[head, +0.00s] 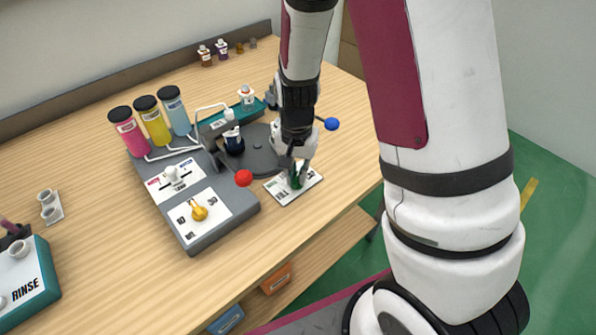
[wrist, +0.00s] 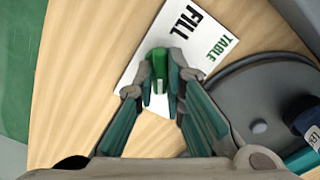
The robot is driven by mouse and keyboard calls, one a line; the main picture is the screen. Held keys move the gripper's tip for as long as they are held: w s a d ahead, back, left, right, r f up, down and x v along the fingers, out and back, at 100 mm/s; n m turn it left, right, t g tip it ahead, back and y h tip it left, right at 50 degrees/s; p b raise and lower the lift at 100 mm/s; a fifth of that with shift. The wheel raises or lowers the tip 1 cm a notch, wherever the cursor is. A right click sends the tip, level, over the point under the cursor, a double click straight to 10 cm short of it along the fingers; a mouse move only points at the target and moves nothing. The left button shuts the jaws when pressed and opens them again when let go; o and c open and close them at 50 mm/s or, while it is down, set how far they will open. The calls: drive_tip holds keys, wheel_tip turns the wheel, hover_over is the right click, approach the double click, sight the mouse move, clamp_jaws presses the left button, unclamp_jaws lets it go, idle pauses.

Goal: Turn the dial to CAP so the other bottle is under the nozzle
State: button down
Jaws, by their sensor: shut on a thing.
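The dial is a green knob (wrist: 159,66) on a white plate (wrist: 205,40) marked FILL and TABLE; no CAP mark is readable. My gripper (wrist: 160,92) is shut on the knob. In the head view my gripper (head: 296,172) reaches down to the plate (head: 308,182), and it partly hides the knob. The grey turntable (head: 262,158) is just behind the plate, and it also shows in the wrist view (wrist: 275,85). Another bottle on the turntable cannot be made out.
A grey panel (head: 228,207) with a yellow knob (head: 199,212) lies left of the plate. A red ball (head: 243,178) and a blue ball (head: 332,123) are close to my gripper. Pink, yellow and blue canisters (head: 153,120) stand behind the panel. The table's front edge is near.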

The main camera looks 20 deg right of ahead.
sight(297, 177)
drive_tip(key=m+p, duration=0.2)
drive_tip(key=m, duration=0.4)
drive_tip(key=shift+p, duration=0.35)
drive_tip(key=shift+m, duration=0.3)
drive_tip(key=c, duration=1.7)
unclamp_jaws()
drive_tip(key=shift+o, duration=0.2)
drive_tip(key=shift+r, duration=0.15)
wheel_tip(297, 177, up, 12)
